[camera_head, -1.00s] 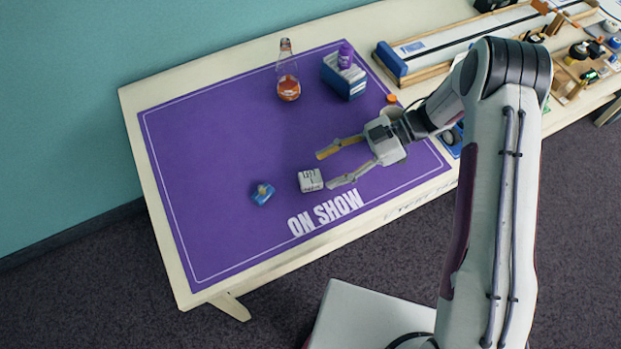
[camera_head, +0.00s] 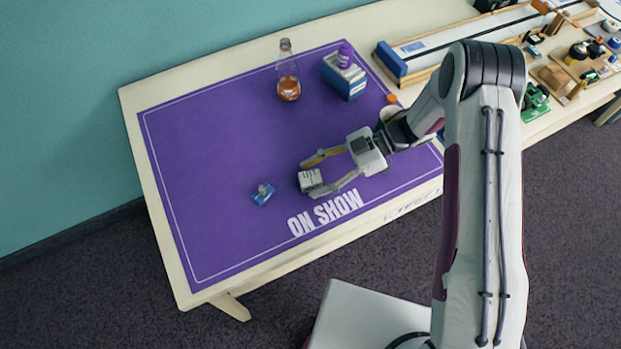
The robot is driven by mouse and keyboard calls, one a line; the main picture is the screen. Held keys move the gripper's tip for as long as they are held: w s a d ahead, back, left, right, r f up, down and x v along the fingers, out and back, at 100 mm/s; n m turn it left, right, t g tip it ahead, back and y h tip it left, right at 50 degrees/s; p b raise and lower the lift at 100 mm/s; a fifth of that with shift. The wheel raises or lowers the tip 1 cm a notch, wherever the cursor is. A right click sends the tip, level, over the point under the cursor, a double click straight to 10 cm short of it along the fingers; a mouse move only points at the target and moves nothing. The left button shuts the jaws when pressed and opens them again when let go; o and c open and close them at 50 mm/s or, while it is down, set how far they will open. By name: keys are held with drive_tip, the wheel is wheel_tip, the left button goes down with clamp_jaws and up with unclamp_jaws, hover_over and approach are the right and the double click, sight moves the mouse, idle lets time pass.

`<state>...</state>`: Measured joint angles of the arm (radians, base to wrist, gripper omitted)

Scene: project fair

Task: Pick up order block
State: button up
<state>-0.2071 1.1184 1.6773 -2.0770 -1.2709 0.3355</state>
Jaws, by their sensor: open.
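The order block (camera_head: 309,180) is a small white block with dark markings on the purple mat, just above the words "ON SHOW". My gripper (camera_head: 313,178) is open, with one finger on the far side of the block and the other on its near side. The fingertips are around the block. I cannot tell whether either finger touches it. The near finger hides part of its lower right edge.
A small blue object (camera_head: 263,194) lies left of the block on the purple mat (camera_head: 205,170). A bottle with orange liquid (camera_head: 288,75) and a blue box (camera_head: 343,77) stand at the back. The mat's left side is clear.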

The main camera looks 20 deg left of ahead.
sight(316, 176)
drive_tip(key=c, duration=1.2)
drive_tip(key=shift+r, duration=0.1)
drive_tip(key=shift+r, duration=4.9)
